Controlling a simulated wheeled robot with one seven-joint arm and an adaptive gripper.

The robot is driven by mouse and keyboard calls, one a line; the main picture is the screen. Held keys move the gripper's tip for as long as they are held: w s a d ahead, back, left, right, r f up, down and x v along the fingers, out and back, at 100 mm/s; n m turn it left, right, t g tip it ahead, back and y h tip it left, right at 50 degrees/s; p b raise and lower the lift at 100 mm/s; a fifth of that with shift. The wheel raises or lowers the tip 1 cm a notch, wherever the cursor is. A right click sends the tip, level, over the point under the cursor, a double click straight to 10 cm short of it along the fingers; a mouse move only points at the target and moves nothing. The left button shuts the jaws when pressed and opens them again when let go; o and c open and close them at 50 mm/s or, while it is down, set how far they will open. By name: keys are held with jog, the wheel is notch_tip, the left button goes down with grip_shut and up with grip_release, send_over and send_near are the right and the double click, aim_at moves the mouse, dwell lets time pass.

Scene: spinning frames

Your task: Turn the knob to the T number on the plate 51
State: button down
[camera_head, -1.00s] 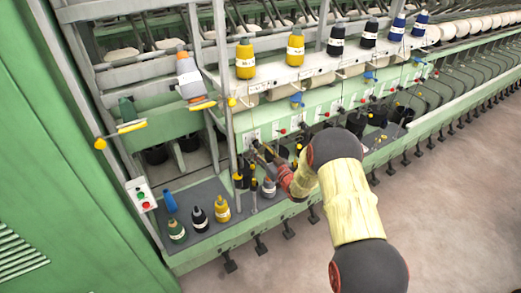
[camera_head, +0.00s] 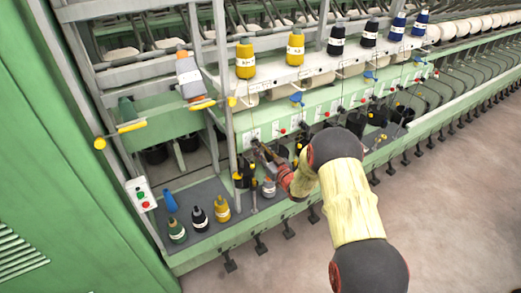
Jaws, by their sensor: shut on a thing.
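A row of small white plates with knobs runs along the green front panel of the machine. My gripper (camera_head: 259,146) reaches the left end of this row, in front of the white plate (camera_head: 250,136). It is shut on a small knob there, which the fingers mostly hide. The number on this plate and the marks around its knob are too small to read. The neighbouring plate (camera_head: 277,128) has a red part below it and is clear of my gripper.
Bobbins, including a yellow one (camera_head: 245,59), stand on the ledge above. More cones, such as a yellow one (camera_head: 222,209), stand on the grey tray (camera_head: 203,190) below left. A button box (camera_head: 141,194) is at left. Open floor (camera_head: 455,200) lies at right.

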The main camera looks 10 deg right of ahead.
jog(key=shift+f+m+b, duration=0.1)
jog(key=shift+m+b, duration=0.2)
jog(key=shift+b, duration=0.05)
jog(key=m+b, duration=0.5)
jog(key=m, duration=1.8)
jog(key=shift+r+b, duration=0.2)
jog(key=shift+b, duration=0.1)
jog(key=c, duration=1.5)
grip_release()
jog(key=shift+c, duration=0.2)
jog(key=shift+s, duration=0.1)
